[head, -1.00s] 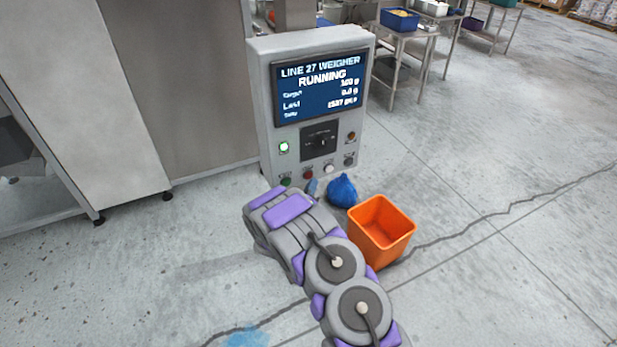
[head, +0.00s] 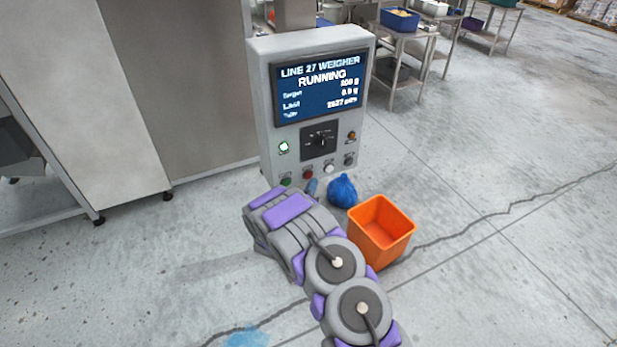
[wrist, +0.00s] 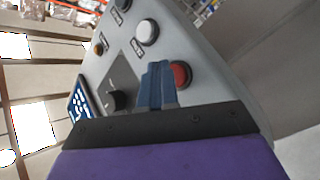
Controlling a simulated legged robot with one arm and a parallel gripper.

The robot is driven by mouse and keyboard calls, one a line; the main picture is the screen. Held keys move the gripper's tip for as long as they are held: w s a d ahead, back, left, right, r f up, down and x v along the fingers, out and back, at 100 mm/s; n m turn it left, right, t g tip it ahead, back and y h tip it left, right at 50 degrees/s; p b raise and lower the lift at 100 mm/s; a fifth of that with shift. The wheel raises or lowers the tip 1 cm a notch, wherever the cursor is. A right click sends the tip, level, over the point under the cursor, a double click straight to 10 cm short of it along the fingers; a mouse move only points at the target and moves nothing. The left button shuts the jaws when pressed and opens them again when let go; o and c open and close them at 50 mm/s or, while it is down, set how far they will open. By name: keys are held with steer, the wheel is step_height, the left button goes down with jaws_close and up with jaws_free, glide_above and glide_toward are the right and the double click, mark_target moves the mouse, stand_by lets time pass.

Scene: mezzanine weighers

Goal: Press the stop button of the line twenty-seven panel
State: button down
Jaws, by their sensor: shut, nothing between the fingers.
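The line 27 weigher panel (head: 263,110) stands upright on the floor, and its screen (head: 320,88) reads RUNNING. A red button (head: 308,174) sits in its bottom row between a green button (head: 286,181) and a white button (head: 328,168). My gripper (head: 312,186) is shut and empty, with its blue fingers just below the red button. In the wrist view the fingers (wrist: 156,84) point at the panel face and partly cover the red button (wrist: 182,74) beside them. I cannot tell if they touch it.
A lit green lamp (head: 284,147), a rotary knob (head: 320,141) and an amber button (head: 351,136) sit higher on the panel. A blue bag (head: 342,190) and an orange bin (head: 382,230) stand on the floor by its right foot. Floor at left is clear.

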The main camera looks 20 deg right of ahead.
steer(key=shift+w, duration=0.1)
steer(key=shift+w, duration=0.3)
steer(key=shift+w, duration=0.4)
stand_by(0.9)
steer(key=shift+s+r, duration=0.1)
steer(key=shift+s+p, duration=0.35)
steer(key=shift+s, duration=0.4)
steer(key=shift+s+d+p, duration=0.1)
steer(key=shift+s+p, duration=0.7)
steer(key=shift+s, duration=1.7)
